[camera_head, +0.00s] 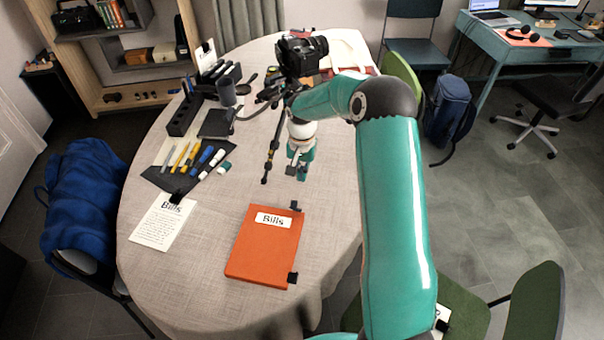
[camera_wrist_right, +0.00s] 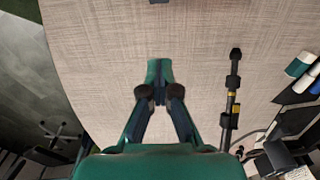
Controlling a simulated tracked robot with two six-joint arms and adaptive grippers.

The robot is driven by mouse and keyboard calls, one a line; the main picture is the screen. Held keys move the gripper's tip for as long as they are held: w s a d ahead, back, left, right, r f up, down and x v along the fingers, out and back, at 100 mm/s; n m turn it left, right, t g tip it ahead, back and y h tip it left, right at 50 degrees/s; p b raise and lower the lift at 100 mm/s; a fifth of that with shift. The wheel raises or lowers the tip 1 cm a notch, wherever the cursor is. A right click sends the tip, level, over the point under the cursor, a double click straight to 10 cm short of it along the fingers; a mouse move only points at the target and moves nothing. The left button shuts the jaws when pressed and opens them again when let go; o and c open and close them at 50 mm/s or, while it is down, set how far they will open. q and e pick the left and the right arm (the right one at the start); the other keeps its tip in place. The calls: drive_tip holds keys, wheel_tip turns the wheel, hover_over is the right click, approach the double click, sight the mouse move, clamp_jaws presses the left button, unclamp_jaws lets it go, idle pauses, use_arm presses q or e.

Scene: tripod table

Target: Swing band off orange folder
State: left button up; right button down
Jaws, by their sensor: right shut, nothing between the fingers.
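The orange folder (camera_head: 262,252) labelled "Bills" lies flat near the front of the round table. Black pieces of a band show at its right side, one at the top right corner (camera_head: 296,206) and one at the lower right corner (camera_head: 292,278). I cannot see a band strip between them. My right gripper (camera_head: 297,168) is above the table, beyond the folder's far edge and apart from it. In the right wrist view its fingertips (camera_wrist_right: 159,94) are together and empty above bare cloth. A small dark piece at that view's top edge is too cut off to identify. My left gripper is not in view.
A camera (camera_head: 302,52) on a tripod stands behind my right gripper; a tripod leg (camera_head: 268,162) lies left of it. Pens (camera_head: 182,156) on a dark mat and a "Bills" sheet (camera_head: 163,220) lie to the left. The cloth (camera_head: 200,275) around the folder is clear.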

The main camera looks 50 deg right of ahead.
drive_tip(key=shift+w+d+f, duration=0.1)
drive_tip(key=shift+d+f, duration=0.05)
drive_tip(key=shift+d, duration=0.05)
drive_tip(key=shift+w+d+f+b, duration=0.3)
drive_tip(key=shift+d+f, duration=0.1)
drive_tip(key=shift+d, duration=0.1)
drive_tip(key=shift+f, duration=0.1)
drive_tip(key=shift+w+d+f+b, duration=0.15)
drive_tip(key=shift+d+f+b, duration=0.15)
drive_tip(key=shift+d+f, duration=0.15)
drive_tip(key=c, duration=1.8)
unclamp_jaws()
drive_tip(key=o, duration=0.7)
drive_tip(key=shift+r, duration=0.1)
